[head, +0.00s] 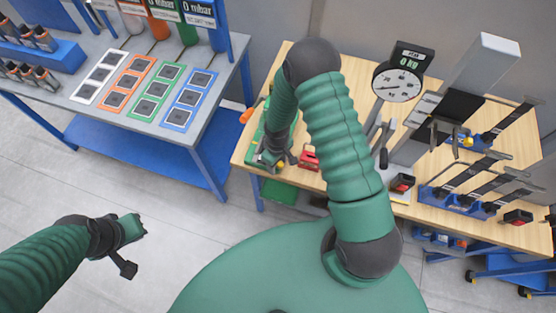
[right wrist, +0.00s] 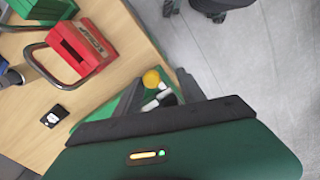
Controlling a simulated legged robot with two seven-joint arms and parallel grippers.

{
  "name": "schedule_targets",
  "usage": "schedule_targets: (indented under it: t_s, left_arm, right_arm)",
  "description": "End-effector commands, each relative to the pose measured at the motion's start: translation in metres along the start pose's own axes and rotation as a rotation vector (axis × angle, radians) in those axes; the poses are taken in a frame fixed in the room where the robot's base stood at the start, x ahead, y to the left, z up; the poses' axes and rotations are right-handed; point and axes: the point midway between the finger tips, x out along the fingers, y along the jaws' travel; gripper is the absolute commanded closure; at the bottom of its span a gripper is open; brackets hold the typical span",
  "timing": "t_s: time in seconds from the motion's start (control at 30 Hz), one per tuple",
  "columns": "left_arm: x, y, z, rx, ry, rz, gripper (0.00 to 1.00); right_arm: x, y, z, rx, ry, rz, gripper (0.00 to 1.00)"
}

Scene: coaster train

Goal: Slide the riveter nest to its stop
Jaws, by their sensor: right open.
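My right gripper (head: 273,160) is over the left front part of the wooden bench (head: 424,213). In the right wrist view its two dark fingers (right wrist: 161,88) are apart. A yellow ball-shaped knob (right wrist: 151,78) and a small white and black part (right wrist: 160,100) show between and below them, by a green plate (right wrist: 95,121). I cannot tell whether the fingers touch the knob, or which part is the riveter nest. My left gripper (head: 134,248) hangs over the floor, away from the bench; its jaw state is unclear.
A red block (right wrist: 83,48) with a metal handle stands close by on the bench; it shows in the head view (head: 309,160). A dial gauge (head: 398,82) and a grey press column (head: 484,58) stand further right. A grey table (head: 60,75) with coloured mats is at the left.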

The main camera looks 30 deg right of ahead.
Motion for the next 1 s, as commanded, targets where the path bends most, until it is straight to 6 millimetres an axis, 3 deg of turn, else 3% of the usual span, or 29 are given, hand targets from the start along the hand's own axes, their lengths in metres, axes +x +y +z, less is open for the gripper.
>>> schedule_targets:
  t_s: [0.17,0.6,0.8,1.0]
  left_arm:
    - [0.007,0.0,0.002,0.0,0.0,0.0,1.0]
    - [0.026,0.0,0.006,0.001,0.0,0.0,1.0]
    - [0.028,0.0,0.007,0.0,0.0,0.0,1.0]
    - [0.028,0.0,0.006,0.0,0.0,0.0,1.0]
  right_arm:
    - [-0.022,0.002,-0.001,0.002,0.006,0.001,0.53]
    - [-0.144,-0.005,-0.004,-0.001,0.001,0.007,0.53]
    - [-0.166,-0.006,-0.004,-0.002,-0.002,0.004,0.53]
    - [-0.167,-0.005,-0.004,-0.001,-0.004,0.002,0.53]
